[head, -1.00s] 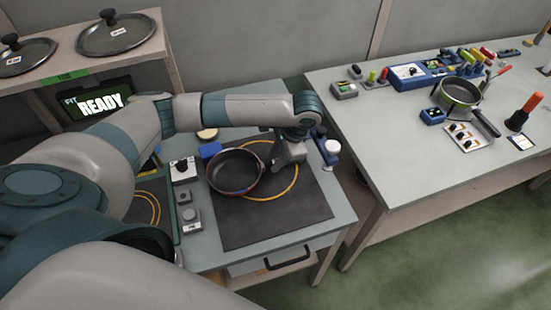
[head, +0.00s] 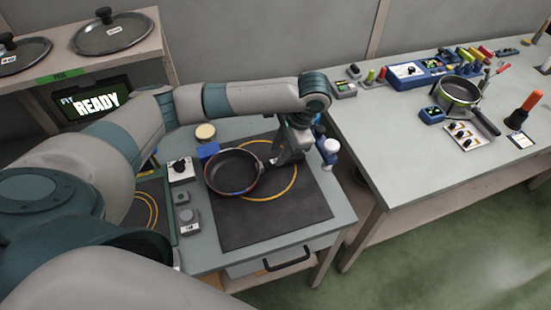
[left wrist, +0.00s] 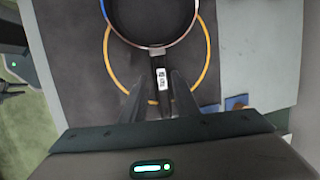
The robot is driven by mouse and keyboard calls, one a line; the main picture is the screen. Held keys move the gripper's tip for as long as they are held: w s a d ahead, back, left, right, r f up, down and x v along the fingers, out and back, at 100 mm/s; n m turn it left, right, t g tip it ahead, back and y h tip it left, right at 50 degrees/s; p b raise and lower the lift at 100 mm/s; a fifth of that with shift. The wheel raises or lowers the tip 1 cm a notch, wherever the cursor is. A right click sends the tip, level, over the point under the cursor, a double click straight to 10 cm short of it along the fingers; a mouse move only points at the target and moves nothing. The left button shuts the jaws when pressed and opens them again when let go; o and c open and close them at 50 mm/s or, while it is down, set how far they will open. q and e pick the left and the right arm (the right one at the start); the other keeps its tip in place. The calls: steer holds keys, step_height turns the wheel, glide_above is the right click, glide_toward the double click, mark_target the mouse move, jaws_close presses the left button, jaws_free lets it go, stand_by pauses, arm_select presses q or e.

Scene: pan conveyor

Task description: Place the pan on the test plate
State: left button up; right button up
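The dark round pan (head: 232,173) rests on a dark square mat (head: 275,222), overlapping the left part of its yellow ring. A second dark surface with yellow arcs (head: 146,208) lies left of it, partly behind my arm; I cannot tell which is the test plate. My left gripper (head: 275,161) is low at the pan's right side, over the handle. In the left wrist view the pan (left wrist: 152,42) is cut off at the top. Its labelled handle (left wrist: 160,80) lies between the fingers of my left gripper (left wrist: 159,78), with narrow gaps visible. My right gripper is out of view.
Control boxes (head: 181,170) stand between the two dark surfaces. A white-topped blue item (head: 329,147) stands at the mat's right. A right-hand table (head: 400,130) holds another pan (head: 459,92) and tools.

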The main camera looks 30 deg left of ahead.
arm_select(q)
steer(key=v, duration=0.7)
stand_by(0.4)
